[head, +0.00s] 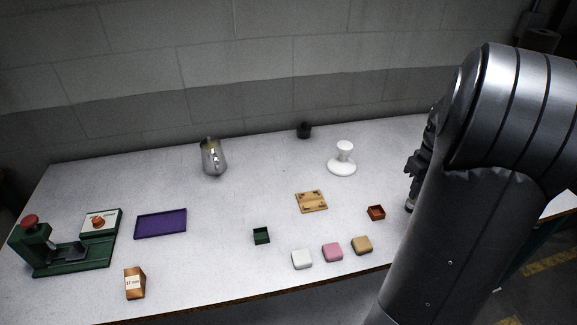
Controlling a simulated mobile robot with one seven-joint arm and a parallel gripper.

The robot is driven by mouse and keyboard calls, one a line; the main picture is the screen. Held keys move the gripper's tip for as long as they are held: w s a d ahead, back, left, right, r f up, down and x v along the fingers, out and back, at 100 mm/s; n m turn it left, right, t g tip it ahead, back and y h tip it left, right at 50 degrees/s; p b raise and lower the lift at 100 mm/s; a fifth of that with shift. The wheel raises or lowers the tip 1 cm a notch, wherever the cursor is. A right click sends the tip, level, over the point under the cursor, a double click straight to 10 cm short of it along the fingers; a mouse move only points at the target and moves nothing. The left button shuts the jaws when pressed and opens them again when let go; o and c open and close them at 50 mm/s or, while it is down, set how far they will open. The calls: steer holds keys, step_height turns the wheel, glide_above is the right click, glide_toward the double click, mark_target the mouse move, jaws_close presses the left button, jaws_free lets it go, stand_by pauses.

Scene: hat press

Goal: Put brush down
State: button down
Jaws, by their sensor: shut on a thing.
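My gripper (411,203) shows only in part at the right of the table, beside my large grey arm, pointing down. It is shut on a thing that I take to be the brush. The brush itself cannot be made out, as my arm and the dark gripper parts hide it. I cannot tell how far the gripper tip is above the white table (225,265).
A green press (70,262), purple tray (160,223) and copper block (135,284) are at left. A metal pitcher (213,158), white stand (342,165), wooden plate (311,201), green box (261,235), red box (376,212) and several small blocks (332,252) stand rightward.

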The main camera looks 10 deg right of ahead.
steer(key=w+a+n, duration=0.6)
steer(key=w+a, duration=0.2)
steer(key=w, duration=0.5)
steer(key=w+a+n, duration=0.6)
steer(key=w+a, duration=0.3)
steer(key=w, duration=0.4)
steer(key=w+a+f+n, duration=0.1)
steer(key=w+a+f, duration=0.1)
steer(key=w+a, duration=0.2)
steer(key=w+a+f+n, duration=0.2)
steer(key=w+a+f, duration=0.1)
steer(key=a, duration=0.7)
steer(key=w+a+f+n, duration=0.1)
steer(key=w+a+f, duration=0.1)
steer(key=w+a, duration=0.3)
steer(key=shift+w+a+f+n, duration=0.15)
steer(key=shift+a+n, duration=0.15)
steer(key=shift+a, duration=0.95)
steer(key=shift+a+f, duration=0.15)
steer(key=shift+f, duration=1.95)
steer(key=shift+f, duration=0.1)
